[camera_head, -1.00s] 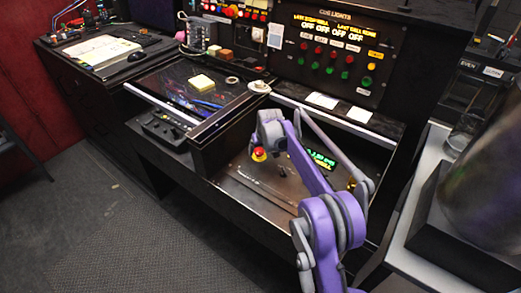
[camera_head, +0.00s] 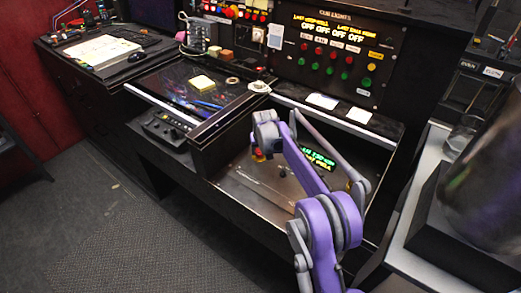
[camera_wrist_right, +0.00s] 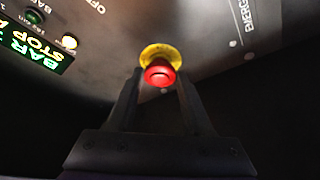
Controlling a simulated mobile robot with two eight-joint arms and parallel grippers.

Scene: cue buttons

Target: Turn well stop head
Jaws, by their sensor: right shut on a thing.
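The red stop head (camera_wrist_right: 160,75) sits on a round yellow base (camera_wrist_right: 160,53) on the metal panel, in the right wrist view. My right gripper (camera_wrist_right: 161,80) has one finger on each side of the red head and is shut on it. In the head view only a small bit of the red head (camera_head: 257,154) shows beside my purple right arm. The fingertips are hidden there. My left gripper is in neither view.
A green-lit display (camera_head: 318,160) and small buttons are on the same recessed panel, right of the stop head. A dark wall (camera_head: 215,150) bounds the recess at left. The cue lights panel (camera_head: 335,55) stands behind. A glass (camera_head: 461,136) stands at right.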

